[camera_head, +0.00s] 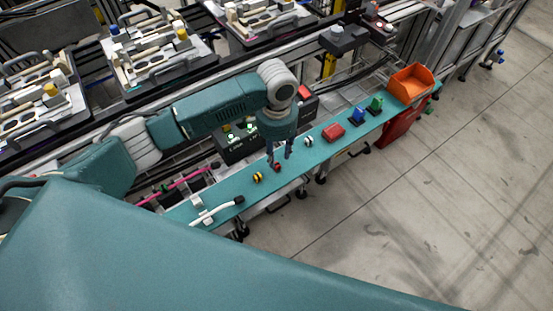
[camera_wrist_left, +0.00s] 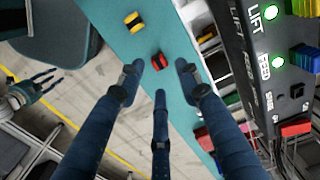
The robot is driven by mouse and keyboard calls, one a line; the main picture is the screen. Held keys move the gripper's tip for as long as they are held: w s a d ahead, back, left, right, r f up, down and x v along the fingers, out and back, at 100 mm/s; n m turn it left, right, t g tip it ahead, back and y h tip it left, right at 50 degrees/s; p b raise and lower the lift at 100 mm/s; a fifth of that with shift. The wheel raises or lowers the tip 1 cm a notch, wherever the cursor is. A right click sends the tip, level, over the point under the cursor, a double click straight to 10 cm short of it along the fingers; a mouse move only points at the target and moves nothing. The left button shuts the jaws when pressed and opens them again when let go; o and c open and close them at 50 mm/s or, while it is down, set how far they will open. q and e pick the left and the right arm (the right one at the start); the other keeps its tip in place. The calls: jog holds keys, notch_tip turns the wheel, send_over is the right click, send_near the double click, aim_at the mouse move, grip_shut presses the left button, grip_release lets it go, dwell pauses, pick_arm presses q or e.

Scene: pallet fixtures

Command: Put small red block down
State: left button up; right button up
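The small red block (camera_head: 277,167), with dark parts, sits on the narrow teal shelf (camera_head: 235,197) close to my left gripper's fingertips. In the left wrist view the small red block (camera_wrist_left: 159,61) lies beyond the fingertips, between the spread fingers and apart from them. My left gripper (camera_head: 280,157) points down over the shelf. In the wrist view its three dark fingers (camera_wrist_left: 163,80) are spread, with nothing between them. A second dark-fingered hand, seemingly my right gripper (camera_wrist_left: 42,80), shows at the left edge of the wrist view with its fingers apart. It is not visible in the head view.
A yellow-and-black piece (camera_head: 257,177) and a white-and-black piece (camera_head: 308,141) flank the red block. Further right are a larger red block (camera_head: 333,132), blue block (camera_head: 357,116), green block (camera_head: 375,104) and orange bin (camera_head: 411,86). A black button box (camera_head: 238,147) stands behind.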

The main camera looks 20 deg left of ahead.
aim_at(277, 165)
pick_arm(q)
notch_tip(277, 165, up, 7)
jog(key=shift+r, duration=0.2)
dwell(0.6)
